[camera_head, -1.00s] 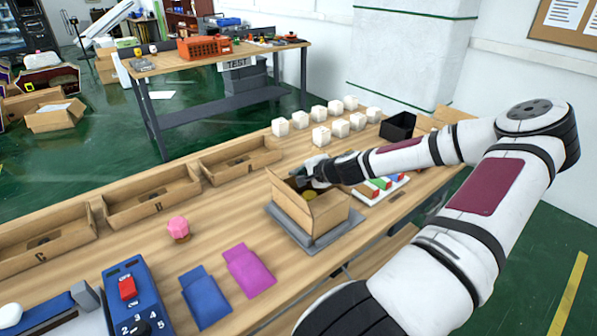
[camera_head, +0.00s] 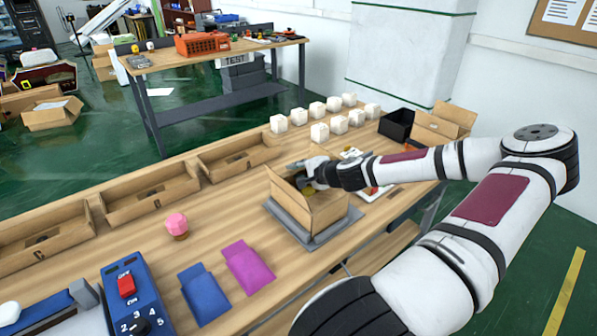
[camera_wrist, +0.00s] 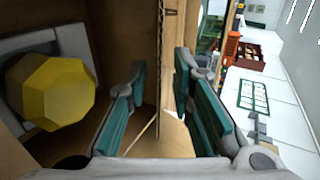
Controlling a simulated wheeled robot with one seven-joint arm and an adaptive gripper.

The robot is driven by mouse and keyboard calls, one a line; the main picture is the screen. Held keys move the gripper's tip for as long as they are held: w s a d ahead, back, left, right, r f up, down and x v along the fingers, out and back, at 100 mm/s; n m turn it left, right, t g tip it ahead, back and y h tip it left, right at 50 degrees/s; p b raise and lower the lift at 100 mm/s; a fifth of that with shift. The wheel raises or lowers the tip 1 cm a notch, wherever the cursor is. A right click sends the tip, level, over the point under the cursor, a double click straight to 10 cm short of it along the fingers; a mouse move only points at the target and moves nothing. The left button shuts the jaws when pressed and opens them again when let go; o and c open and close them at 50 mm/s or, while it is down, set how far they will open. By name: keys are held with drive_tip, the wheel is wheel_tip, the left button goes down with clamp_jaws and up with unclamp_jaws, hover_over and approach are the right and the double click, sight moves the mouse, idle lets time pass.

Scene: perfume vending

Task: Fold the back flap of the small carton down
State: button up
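The small carton (camera_head: 290,207) stands open-topped on a grey plate (camera_head: 312,243) on the wooden bench. My gripper (camera_head: 303,172) is at the carton's far side, reached in from the right. In the wrist view my gripper (camera_wrist: 158,110) is open. Its teal-padded fingers lie on either side of an upright cardboard panel (camera_wrist: 172,60), seen nearly edge-on, with a gap to each pad. I cannot tell whether this panel is the back flap or the wall below it. A yellow faceted piece (camera_wrist: 50,90) in a grey-white holder lies inside the carton.
Several white cubes (camera_head: 320,133) and a black bin (camera_head: 397,125) stand behind the carton. An open carton (camera_head: 440,123) is at the bench's far right.

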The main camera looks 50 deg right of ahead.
drive_tip(key=shift+s, duration=0.1)
drive_tip(key=v, duration=1.2)
